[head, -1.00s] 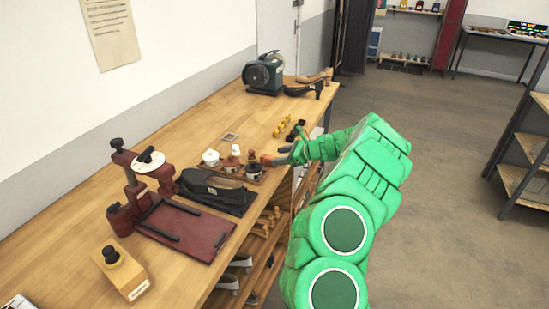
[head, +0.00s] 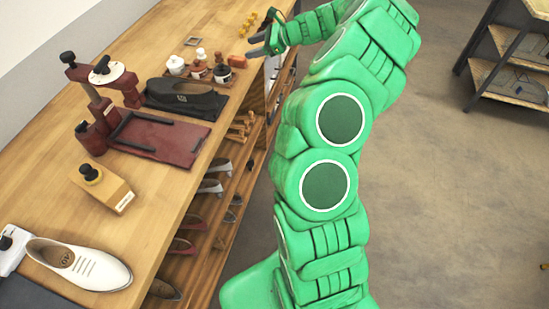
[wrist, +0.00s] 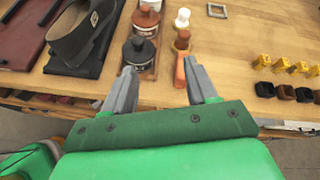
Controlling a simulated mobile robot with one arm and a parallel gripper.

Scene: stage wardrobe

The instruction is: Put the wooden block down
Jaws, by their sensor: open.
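A small orange-brown block (head: 238,60), which looks like the wooden block, rests on the workbench near its front edge, right of the small jars. It also shows in the wrist view (wrist: 180,70), upright in the picture, just inside the right finger. I cannot tell whether it touches that finger. My gripper (head: 254,46) is at the bench edge beside the block. In the wrist view my gripper (wrist: 157,72) has its fingers wide apart, with a clear gap between the block and the left finger.
Small jars (head: 222,75) on a wooden tray stand left of the block. A dark shoe upper (head: 182,93), a red press (head: 155,135), a knobbed wooden box (head: 103,188) and a white shoe (head: 80,264) are nearer. Yellow pieces (wrist: 284,65) lie to the right. A shoe rack is below.

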